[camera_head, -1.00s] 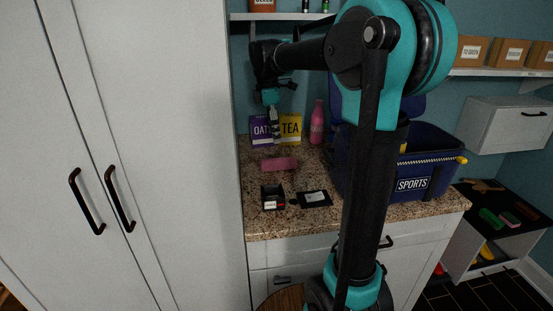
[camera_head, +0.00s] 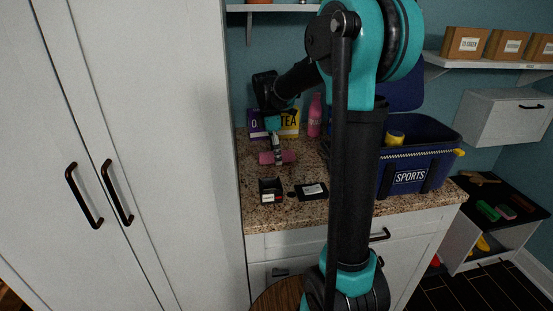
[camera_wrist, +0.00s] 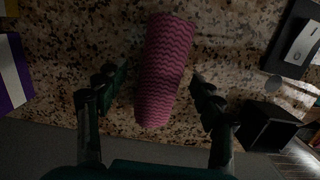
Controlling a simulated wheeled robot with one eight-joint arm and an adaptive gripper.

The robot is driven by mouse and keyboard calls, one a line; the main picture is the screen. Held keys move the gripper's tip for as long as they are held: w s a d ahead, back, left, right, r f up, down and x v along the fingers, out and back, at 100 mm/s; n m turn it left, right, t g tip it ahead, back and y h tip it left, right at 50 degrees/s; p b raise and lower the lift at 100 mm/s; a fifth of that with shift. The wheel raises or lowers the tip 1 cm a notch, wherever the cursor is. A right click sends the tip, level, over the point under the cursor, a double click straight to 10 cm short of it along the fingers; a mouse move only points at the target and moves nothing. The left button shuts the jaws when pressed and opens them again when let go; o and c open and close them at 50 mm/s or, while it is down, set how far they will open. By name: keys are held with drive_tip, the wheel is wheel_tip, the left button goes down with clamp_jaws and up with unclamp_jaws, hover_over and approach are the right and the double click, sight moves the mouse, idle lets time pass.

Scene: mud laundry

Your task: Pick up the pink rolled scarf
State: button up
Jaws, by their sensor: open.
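The pink rolled scarf (camera_wrist: 164,72) lies on the speckled granite counter (camera_head: 262,212). In the wrist view it is a ribbed pink roll pointing up and down the picture, between the two open fingers of my gripper (camera_wrist: 158,92). There is a gap between each finger and the scarf. In the head view my gripper (camera_head: 277,156) is right above the middle of the scarf (camera_head: 264,158) and covers part of it. Whether the fingertips reach the counter cannot be told.
A small black box (camera_head: 271,190) and a black card-like item (camera_head: 312,191) lie nearer the counter's front. The purple oats box (camera_head: 256,124), yellow tea box (camera_head: 290,122) and pink bottle (camera_head: 314,116) stand behind. A blue sports bag (camera_head: 410,178) stands at right.

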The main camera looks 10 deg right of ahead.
drive_tip(key=shift+f, duration=0.2)
drive_tip(key=c, duration=1.3)
drive_tip(key=shift+r, duration=0.1)
